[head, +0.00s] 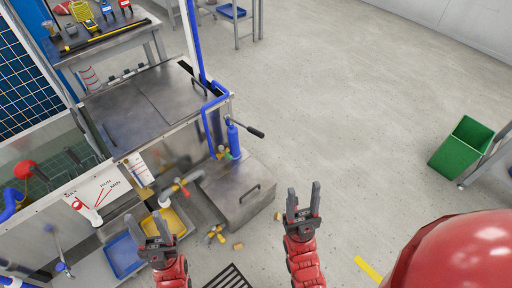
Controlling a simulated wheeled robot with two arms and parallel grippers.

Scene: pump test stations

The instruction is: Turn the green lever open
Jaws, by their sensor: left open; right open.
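A small green part (222,149), which may be the green lever, shows at the foot of an upright blue cylinder (233,138) at the right end of the steel bench. It is too small to tell its shape or how it is turned. A brass-coloured fitting (220,156) is close beside it. My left gripper (147,222) is open and empty in front of the bench, below and left of the green part. My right gripper (304,196) is open and empty over the floor, below and right of the green part. Neither touches it.
A black-gripped handle (256,132) sticks out right from the blue cylinder. A steel box (238,192) stands below it. A red-handled valve (181,187) and yellow bin (175,225) are near my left gripper. A green bin (461,146) stands far right; the floor between is clear.

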